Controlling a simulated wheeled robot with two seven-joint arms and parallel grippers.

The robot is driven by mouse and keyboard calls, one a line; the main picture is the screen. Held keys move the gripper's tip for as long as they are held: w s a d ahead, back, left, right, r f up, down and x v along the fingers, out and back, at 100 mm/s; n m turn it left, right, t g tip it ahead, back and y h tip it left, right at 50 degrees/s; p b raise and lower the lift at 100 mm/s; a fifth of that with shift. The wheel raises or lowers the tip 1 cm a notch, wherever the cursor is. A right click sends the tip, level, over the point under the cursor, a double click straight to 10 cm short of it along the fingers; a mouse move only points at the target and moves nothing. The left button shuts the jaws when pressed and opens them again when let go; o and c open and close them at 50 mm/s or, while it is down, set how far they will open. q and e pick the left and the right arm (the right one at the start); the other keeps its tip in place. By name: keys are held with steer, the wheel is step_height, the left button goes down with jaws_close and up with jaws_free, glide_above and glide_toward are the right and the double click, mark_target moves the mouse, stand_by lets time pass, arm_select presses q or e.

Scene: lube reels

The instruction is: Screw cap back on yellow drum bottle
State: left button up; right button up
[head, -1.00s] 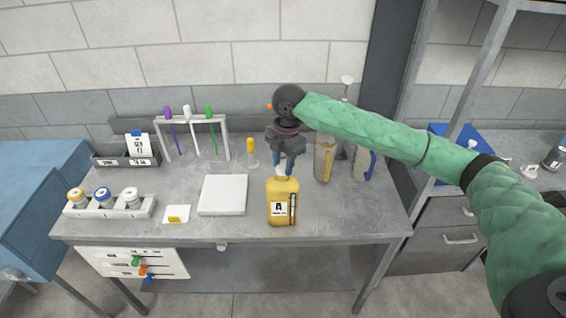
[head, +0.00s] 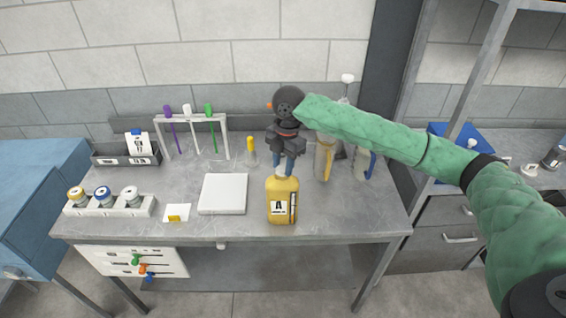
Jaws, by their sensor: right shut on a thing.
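The yellow drum bottle (head: 282,203) stands upright near the front edge of the workbench, with a label marked "A" on its front. My right gripper (head: 284,167) points down right above the bottle's neck. Its fingers are shut on a small pale cap (head: 284,173) at the bottle's top. The fingers partly hide the cap, and I cannot tell how far it is seated on the neck. My left gripper does not show.
A white square plate (head: 223,194) lies left of the bottle. Two jugs (head: 324,160) stand behind it to the right. A rack with purple, white and green tools (head: 192,120) stands at the back. A holder with several small jars (head: 110,207) is at the left.

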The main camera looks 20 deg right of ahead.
steer(key=shift+f, duration=0.15)
stand_by(0.4)
steer(key=m, duration=0.5)
steer(key=shift+t, duration=0.3)
steer(key=shift+m, duration=0.4)
steer(key=m, duration=0.4)
steer(key=shift+s+m+t, duration=0.1)
steer(key=shift+m+t, duration=0.2)
steer(key=m, duration=0.5)
